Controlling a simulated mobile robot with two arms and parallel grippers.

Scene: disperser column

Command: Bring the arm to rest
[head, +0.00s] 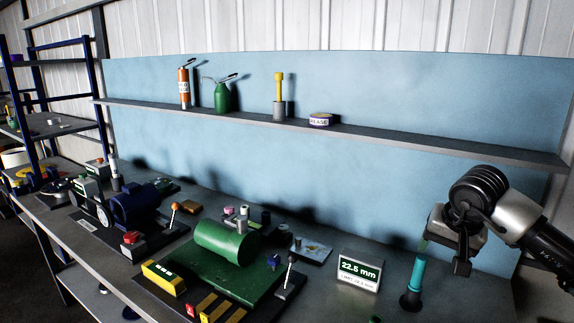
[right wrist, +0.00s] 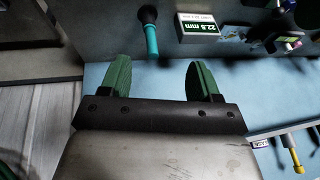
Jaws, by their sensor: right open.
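My right gripper (head: 443,254) is at the right of the head view, raised above the bench (head: 330,300) near the blue back panel. In the right wrist view its two green-padded fingers (right wrist: 158,66) stand wide apart with nothing between them. A teal upright cylinder on a dark round base (head: 417,278) stands on the bench below and left of the gripper. This teal cylinder also shows beyond the fingers in the right wrist view (right wrist: 151,40), apart from them. My left gripper is in neither view.
A "22.5 mm" display (head: 360,268) stands left of the teal cylinder. A green machine (head: 228,243) and a blue motor (head: 136,208) fill the bench's middle and left. A shelf (head: 400,140) with an orange can (head: 184,88), green oiler (head: 222,97) and grease tin (head: 320,120) runs behind.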

